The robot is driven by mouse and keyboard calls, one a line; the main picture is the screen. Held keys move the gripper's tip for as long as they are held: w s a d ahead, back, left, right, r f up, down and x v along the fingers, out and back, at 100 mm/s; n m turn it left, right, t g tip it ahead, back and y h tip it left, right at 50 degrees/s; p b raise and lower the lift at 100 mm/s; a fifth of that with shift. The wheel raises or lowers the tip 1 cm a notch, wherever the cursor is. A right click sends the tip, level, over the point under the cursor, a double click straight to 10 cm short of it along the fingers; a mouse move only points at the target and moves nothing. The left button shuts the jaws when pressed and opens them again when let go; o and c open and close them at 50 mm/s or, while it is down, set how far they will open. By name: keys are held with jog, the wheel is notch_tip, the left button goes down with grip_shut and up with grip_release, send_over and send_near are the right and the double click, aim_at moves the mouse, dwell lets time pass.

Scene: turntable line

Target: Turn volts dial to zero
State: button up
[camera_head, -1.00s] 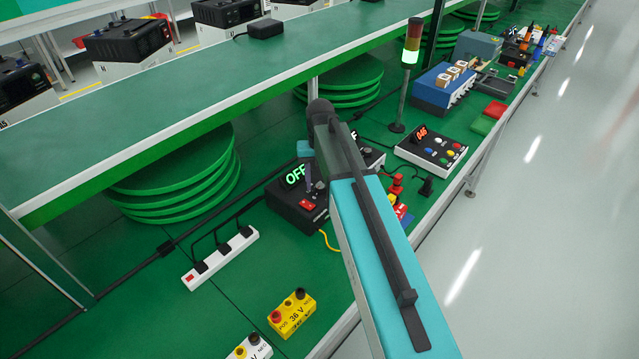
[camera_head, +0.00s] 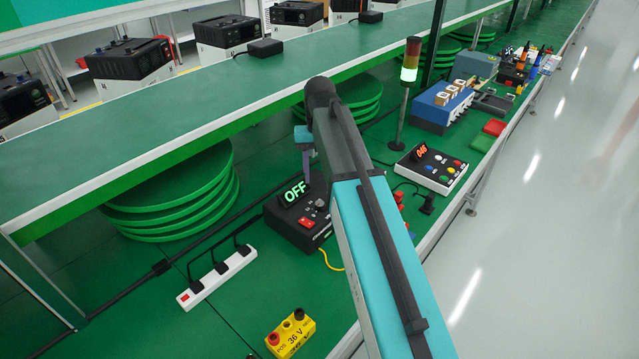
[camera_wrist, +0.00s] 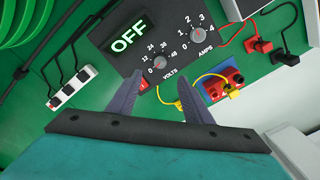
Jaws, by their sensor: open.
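The black power supply (camera_head: 284,228) stands on the green bench, with a lit OFF display (camera_head: 294,192). In the wrist view its panel shows the volts dial (camera_wrist: 159,62), a grey knob ringed by numbers from 0 to 48. I cannot read its pointer surely. The amps dial (camera_wrist: 197,34) is up and right of it. A red switch (camera_wrist: 143,84) is partly hidden by the left finger. My gripper (camera_wrist: 160,78) is open and empty, its fingertips either side of and below the volts dial in the picture. In the head view my gripper (camera_head: 308,165) appears above the unit, partly hidden by my arm.
A white power strip (camera_head: 217,279) and a yellow 36 V block (camera_head: 290,334) lie left and in front. A yellow cable (camera_wrist: 190,78) runs to a red and blue socket block (camera_wrist: 222,84). The upper green shelf (camera_head: 180,115) passes close behind my arm.

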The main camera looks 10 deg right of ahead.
jog(key=shift+r, duration=1.5)
